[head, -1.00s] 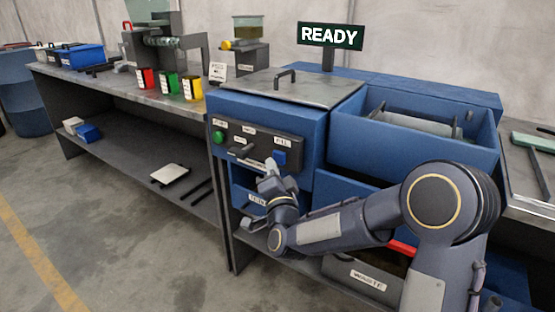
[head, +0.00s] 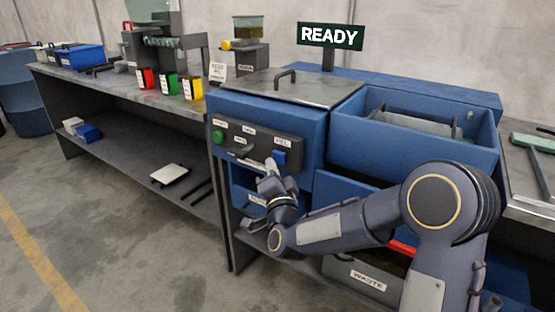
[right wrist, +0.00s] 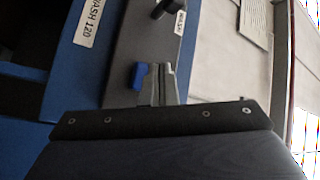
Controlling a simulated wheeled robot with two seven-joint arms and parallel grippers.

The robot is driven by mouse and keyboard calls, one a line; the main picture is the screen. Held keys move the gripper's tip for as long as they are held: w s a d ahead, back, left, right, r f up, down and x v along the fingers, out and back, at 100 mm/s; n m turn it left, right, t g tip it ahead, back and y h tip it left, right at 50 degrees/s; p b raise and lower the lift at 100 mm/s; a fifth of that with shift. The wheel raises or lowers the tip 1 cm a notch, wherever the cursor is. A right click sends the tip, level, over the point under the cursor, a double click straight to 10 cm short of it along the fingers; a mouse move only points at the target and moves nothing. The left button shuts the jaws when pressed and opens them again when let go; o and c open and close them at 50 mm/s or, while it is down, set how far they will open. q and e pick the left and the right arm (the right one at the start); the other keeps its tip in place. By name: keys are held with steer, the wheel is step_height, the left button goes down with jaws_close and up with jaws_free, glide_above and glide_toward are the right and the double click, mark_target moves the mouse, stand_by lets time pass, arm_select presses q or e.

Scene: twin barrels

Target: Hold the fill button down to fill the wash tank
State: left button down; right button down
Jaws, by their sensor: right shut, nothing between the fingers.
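The blue fill button (head: 279,157) sits at the right end of the dark control panel (head: 243,140) on the front of the blue wash machine (head: 265,112). My right gripper (head: 271,163) is shut and empty, with its tips at the button's lower left in the head view. In the right wrist view the closed fingers (right wrist: 160,70) stand just right of the blue button (right wrist: 138,76). Whether they touch it I cannot tell. A sign above the machine (head: 330,36) reads READY. My left gripper is not in view.
The panel also has a green button (head: 218,136) and a dark lever (head: 240,151). A lidded top (head: 290,88) and an open blue basin (head: 415,140) lie above. A waste drawer (head: 365,278) is below. Red, green and yellow cups (head: 168,85) stand on the left bench.

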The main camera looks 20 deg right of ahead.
stand_by(0.6)
steer(key=shift+w+d+b, duration=0.3)
steer(key=shift+d+b, duration=0.05)
steer(key=shift+b, duration=0.1)
steer(key=shift+w+d+b, duration=0.3)
steer(key=shift+d, duration=0.1)
stand_by(0.6)
stand_by(3.3)
steer(key=shift+s+a+b, duration=0.4)
steer(key=shift+s+a, duration=0.2)
steer(key=shift+a, duration=0.1)
steer(key=shift+s+a+b, duration=0.4)
steer(key=shift+s+a, duration=0.4)
steer(key=shift+a, duration=0.25)
steer(key=shift+s+a+b, duration=0.35)
steer(key=shift+s+a, duration=0.4)
steer(key=shift+a, duration=0.25)
